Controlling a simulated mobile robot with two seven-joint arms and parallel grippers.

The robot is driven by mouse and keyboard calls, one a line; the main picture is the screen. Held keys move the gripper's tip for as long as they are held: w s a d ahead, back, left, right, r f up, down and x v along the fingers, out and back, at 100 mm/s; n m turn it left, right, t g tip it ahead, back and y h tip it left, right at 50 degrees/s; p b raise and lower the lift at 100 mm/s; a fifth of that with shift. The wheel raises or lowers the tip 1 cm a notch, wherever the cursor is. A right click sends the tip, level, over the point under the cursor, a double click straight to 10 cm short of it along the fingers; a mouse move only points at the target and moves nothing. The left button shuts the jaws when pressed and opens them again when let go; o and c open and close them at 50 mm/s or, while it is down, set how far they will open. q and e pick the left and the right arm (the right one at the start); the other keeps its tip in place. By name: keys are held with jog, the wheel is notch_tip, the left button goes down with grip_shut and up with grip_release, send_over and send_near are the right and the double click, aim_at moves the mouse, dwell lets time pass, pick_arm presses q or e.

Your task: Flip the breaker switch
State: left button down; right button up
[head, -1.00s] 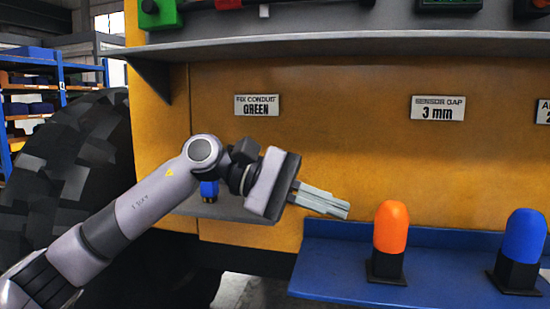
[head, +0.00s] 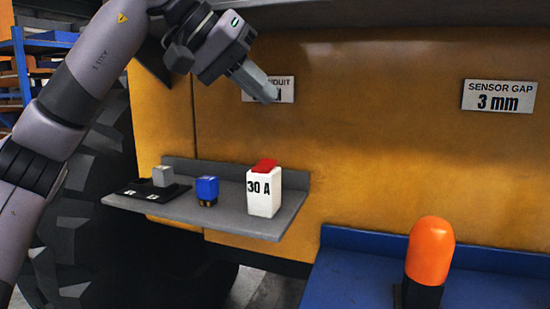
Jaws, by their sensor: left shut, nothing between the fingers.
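A white breaker block (head: 263,196) marked "30 A" stands upright near the right end of a small grey shelf (head: 230,219). A red piece (head: 264,166), which looks like its switch, sits on its top. I cannot tell which way the switch is set. My left gripper (head: 268,95) is shut and empty. It points down and right, above the breaker and apart from it, and covers part of the "conduit" label (head: 284,90). My right gripper is not in view.
A small blue block (head: 207,189) and a black plate (head: 146,191) with a grey block (head: 163,176) share the shelf. A blue bench (head: 355,275) with an orange-domed lamp (head: 430,252) stands at right. A grey ledge (head: 340,16) overhangs above. A "3 mm" sign (head: 498,96) is on the yellow panel.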

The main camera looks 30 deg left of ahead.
aim_at(261, 162)
pick_arm(q)
jog(key=shift+a+r+t, duration=0.15)
jog(key=shift+a+r, duration=0.05)
jog(key=shift+r, duration=0.3)
jog(key=shift+a+r+t, duration=0.15)
jog(key=shift+r, duration=0.3)
jog(key=f+b, duration=0.2)
jog(key=f, duration=0.1)
jog(key=f+b, duration=0.2)
jog(key=f, duration=0.1)
jog(key=w+f+b, duration=0.1)
jog(key=f+b, duration=0.2)
jog(key=shift+a, duration=0.1)
jog(key=shift+f, duration=0.25)
jog(key=shift+f, duration=0.15)
dwell(1.1)
jog(key=shift+w+f, duration=0.1)
jog(key=shift+f, duration=0.2)
